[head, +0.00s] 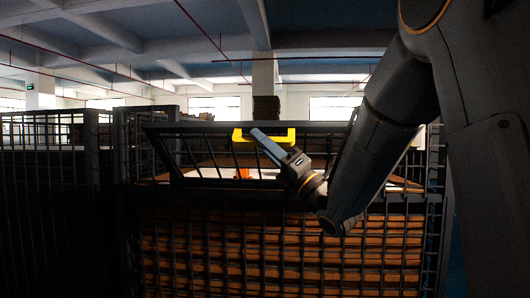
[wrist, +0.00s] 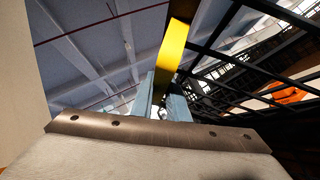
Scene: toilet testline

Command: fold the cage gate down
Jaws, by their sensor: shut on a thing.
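The cage gate (head: 205,158) is a dark barred panel at the top of the cage front in the head view. It leans, with its top edge raised above the lower mesh. A yellow handle (head: 286,139) sits on its top bar. The handle also shows in the wrist view (wrist: 174,45), with the gate's dark bars (wrist: 230,52) to its right. My gripper (head: 257,133) is shut on the yellow handle. In the wrist view its pale blue fingers (wrist: 160,98) close around the lower part of the handle. The exact contact between fingers and handle is partly hidden.
The fixed lower mesh (head: 280,245) has brown stacked material behind it. Another dark cage (head: 45,200) stands at the left. An orange thing (head: 243,173) shows behind the gate bars. Open room lies above the gate, under the ceiling beams.

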